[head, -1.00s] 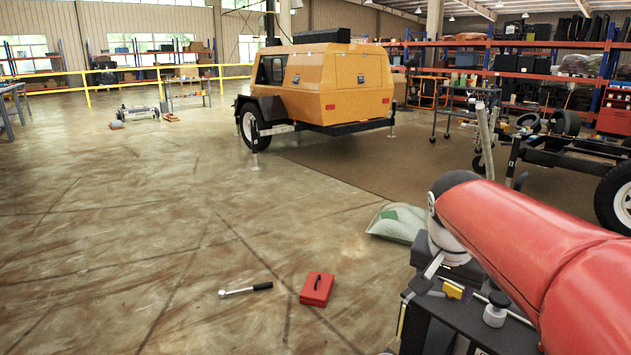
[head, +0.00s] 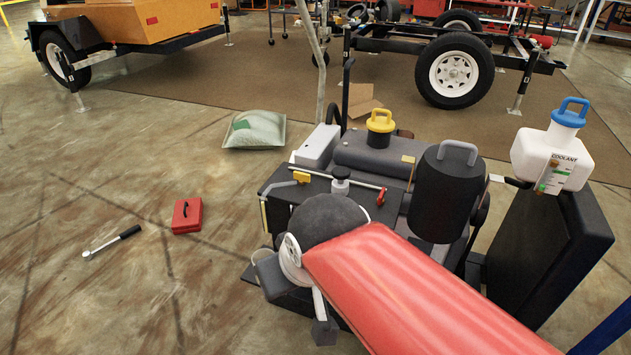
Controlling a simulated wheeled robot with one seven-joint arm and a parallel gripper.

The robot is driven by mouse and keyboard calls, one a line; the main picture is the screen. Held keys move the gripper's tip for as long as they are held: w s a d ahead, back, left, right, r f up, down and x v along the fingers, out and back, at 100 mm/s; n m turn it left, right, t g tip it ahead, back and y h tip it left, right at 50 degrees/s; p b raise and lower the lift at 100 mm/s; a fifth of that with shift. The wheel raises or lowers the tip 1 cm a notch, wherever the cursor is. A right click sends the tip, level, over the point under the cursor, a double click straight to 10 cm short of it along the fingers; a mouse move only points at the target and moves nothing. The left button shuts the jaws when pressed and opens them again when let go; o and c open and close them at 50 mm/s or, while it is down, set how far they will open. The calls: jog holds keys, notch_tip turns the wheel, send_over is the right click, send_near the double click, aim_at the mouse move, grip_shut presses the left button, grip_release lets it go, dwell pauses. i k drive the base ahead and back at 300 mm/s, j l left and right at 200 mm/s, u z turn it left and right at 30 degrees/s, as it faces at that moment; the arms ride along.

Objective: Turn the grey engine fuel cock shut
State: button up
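The engine (head: 375,156) stands at the centre right in the head view, with a black cylinder and a yellow-handled cap on it. I cannot make out a grey fuel cock on it; it may be behind my arm or too small to tell. My red arm reaches in from the lower right and covers the engine's near side.
A coolant tank (head: 552,158) with a blue cap stands right of the engine above a black radiator (head: 548,255). A red box (head: 187,215) and a ratchet (head: 112,242) lie on open floor at left. A sack (head: 254,130) and a wheeled chassis (head: 455,68) are behind.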

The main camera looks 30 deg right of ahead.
aim_at(380, 200)
jog(key=k+z, duration=0.1)
jog(key=z, duration=0.3)
jog(key=k+j+z, duration=0.1)
jog(key=z, duration=0.25)
jog(key=k+z, duration=0.1)
jog(key=z, duration=0.3)
